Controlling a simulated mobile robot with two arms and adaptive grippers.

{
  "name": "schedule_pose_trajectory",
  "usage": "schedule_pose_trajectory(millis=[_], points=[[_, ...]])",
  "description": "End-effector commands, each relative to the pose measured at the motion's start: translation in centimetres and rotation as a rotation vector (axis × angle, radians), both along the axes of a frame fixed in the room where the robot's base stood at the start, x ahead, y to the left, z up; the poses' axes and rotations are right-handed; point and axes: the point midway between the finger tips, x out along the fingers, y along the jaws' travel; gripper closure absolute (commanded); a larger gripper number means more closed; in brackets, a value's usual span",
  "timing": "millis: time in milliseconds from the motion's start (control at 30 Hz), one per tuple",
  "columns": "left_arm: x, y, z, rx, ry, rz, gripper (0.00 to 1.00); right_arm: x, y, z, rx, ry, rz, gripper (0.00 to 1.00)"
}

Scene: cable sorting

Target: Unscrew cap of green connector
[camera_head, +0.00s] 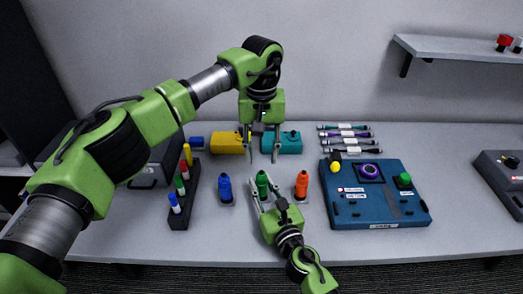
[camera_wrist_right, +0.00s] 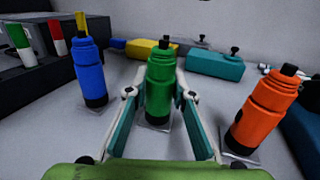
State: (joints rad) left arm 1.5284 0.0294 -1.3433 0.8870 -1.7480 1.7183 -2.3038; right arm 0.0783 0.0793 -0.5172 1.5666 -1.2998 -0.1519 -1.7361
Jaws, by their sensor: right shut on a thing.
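The green connector (camera_head: 262,184) stands upright on the table between a blue connector (camera_head: 225,189) and an orange connector (camera_head: 301,186). Its dark-tipped top shows in the right wrist view (camera_wrist_right: 160,85). My right gripper (camera_head: 262,191) comes from the front and is shut on the green connector's body, with one finger on each side. My left gripper (camera_head: 264,158) points down behind and above the green connector. Its fingers are apart with nothing between them.
A yellow block (camera_head: 227,143) and a teal block (camera_head: 288,143) lie behind the connectors. A dark rack (camera_head: 182,212) with coloured pieces stands to the left. A blue panel (camera_head: 345,217) with buttons lies to the right. Several cables (camera_head: 345,134) lie at the back.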

Motion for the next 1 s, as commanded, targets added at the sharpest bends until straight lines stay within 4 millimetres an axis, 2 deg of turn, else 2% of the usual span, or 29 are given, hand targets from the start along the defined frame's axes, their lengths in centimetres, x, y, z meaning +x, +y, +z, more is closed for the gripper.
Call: schedule_pose_trajectory(millis=[300, 500, 867, 1000], points=[[-0.1, 0.0, -4.8, -0.001, 0.003, 0.001, 0.65, 0.0, 0.0, 0.0, 0.0, 0.001, 0.0, 1.0], [0.0, 0.0, -6.9, -0.001, 0.002, 0.002, 0.65, 0.0, 0.0, 0.0, 0.0, 0.001, 0.0, 1.0], [0.0, 0.0, -7.5, 0.0, 0.0, 0.002, 0.65, 0.0, 0.0, 0.0, 0.0, 0.001, 0.0, 1.0], [0.0, 0.0, -7.5, 0.0, 0.0, 0.002, 0.99, 0.0, 0.0, 0.0, 0.0, 0.001, 0.0, 1.0]])
